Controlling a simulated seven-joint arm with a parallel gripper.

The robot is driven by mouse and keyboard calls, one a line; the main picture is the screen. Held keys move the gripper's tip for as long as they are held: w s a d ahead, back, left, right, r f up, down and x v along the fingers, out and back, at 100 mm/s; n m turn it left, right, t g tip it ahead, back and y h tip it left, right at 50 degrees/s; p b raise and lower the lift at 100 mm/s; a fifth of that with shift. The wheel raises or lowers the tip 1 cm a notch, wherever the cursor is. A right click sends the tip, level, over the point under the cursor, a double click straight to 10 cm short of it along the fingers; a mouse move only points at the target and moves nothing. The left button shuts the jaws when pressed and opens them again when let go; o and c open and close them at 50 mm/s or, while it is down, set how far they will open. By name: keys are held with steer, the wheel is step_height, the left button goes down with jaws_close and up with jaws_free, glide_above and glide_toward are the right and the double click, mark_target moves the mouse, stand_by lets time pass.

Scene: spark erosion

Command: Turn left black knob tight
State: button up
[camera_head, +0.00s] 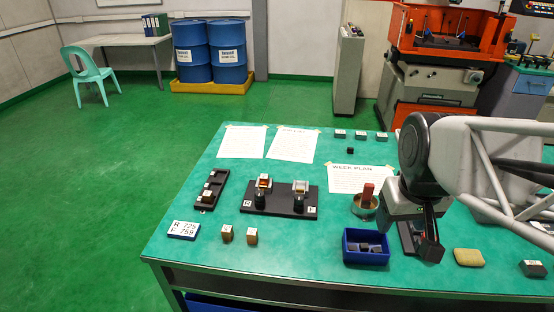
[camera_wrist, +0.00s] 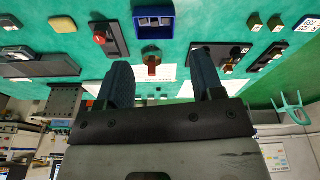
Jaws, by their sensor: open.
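The left black knob (camera_head: 259,199) stands upright at the front of a black base plate (camera_head: 281,211), beside the white "R" label. A second black knob (camera_head: 298,204) is to its right, near another label. Behind each knob is a small metal clamp with a coloured piece in it. My gripper (camera_head: 423,238) is well to the right of the plate, above the table's right part. In the wrist view my gripper (camera_wrist: 162,68) is open, with nothing between its fingers. There the plate with the knobs (camera_wrist: 230,66) is partly hidden behind the right-hand finger.
A blue bin (camera_head: 366,258) with grey blocks and a round tin (camera_head: 363,207) with a red-brown block lie between my gripper and the plate. A black tray (camera_head: 209,189), a number sign (camera_head: 184,230) and two brown blocks (camera_head: 239,235) lie around the plate. Paper sheets lie behind.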

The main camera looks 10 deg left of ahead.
steer(key=w+a+f+n, duration=0.1)
steer(key=w+a+n, duration=0.4)
steer(key=w, duration=0.7)
steer(key=n+g, duration=0.2)
steer(key=n, duration=0.7)
glide_above(260, 193)
step_height(260, 193, down, 19)
steer(key=shift+r, duration=0.2)
steer(key=shift+f, duration=0.1)
steer(key=shift+f, duration=3.8)
